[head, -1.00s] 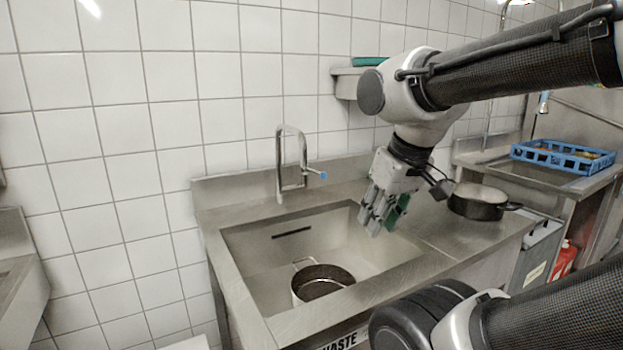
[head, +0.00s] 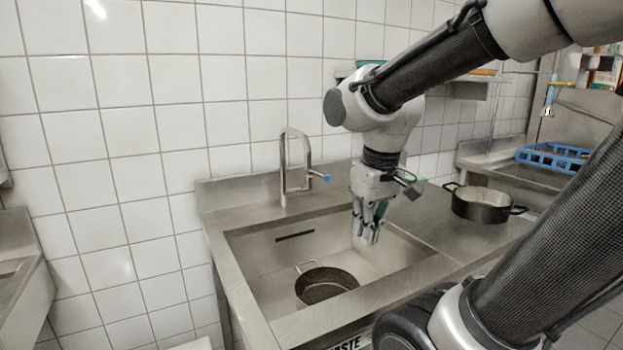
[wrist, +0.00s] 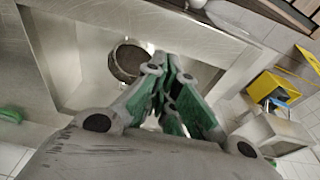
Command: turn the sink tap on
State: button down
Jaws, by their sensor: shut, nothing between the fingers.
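The sink tap (head: 284,165) is a tall square-bent metal spout at the back edge of the sink. Its small blue-tipped handle (head: 325,177) sticks out to the right of the spout. My gripper (head: 366,238) points down over the right part of the sink basin (head: 262,252), to the right of the handle and apart from it. Its green-padded fingers (wrist: 172,80) are shut with nothing between them. The tap does not show in the wrist view.
A dark pot (head: 325,284) stands in the basin; it also shows in the wrist view (wrist: 127,62). Another black pot (head: 481,204) stands on the counter to the right. A blue crate (head: 552,158) lies farther right. A tiled wall (head: 120,150) rises behind the tap.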

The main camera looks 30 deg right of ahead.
aim_at(317, 174)
jog(key=w+a+f+n+g+h, duration=0.1)
jog(key=w+f+n+h, duration=0.2)
jog(key=w, duration=0.9)
jog(key=w+f+n+g+h, duration=0.1)
jog(key=w+f+n, duration=0.25)
jog(key=w, duration=0.95)
jog(key=w+a+f+n+g+h, duration=0.1)
jog(key=w+f+n+h, duration=0.3)
jog(key=w, duration=0.8)
jog(key=w+d+r+n+t+h, duration=0.1)
jog(key=w+r+n+h, duration=0.1)
jog(key=w+r+n, duration=0.5)
notch_tip(317, 174, up, 3)
jog(key=shift+w+d+r+t, duration=0.1)
jog(key=shift+w+d+t, duration=0.25)
jog(key=shift+w, duration=0.85)
jog(key=d+f, duration=0.5)
jog(key=d, duration=0.6)
jog(key=shift+w+d+f, duration=0.25)
jog(key=shift+d+f, duration=0.05)
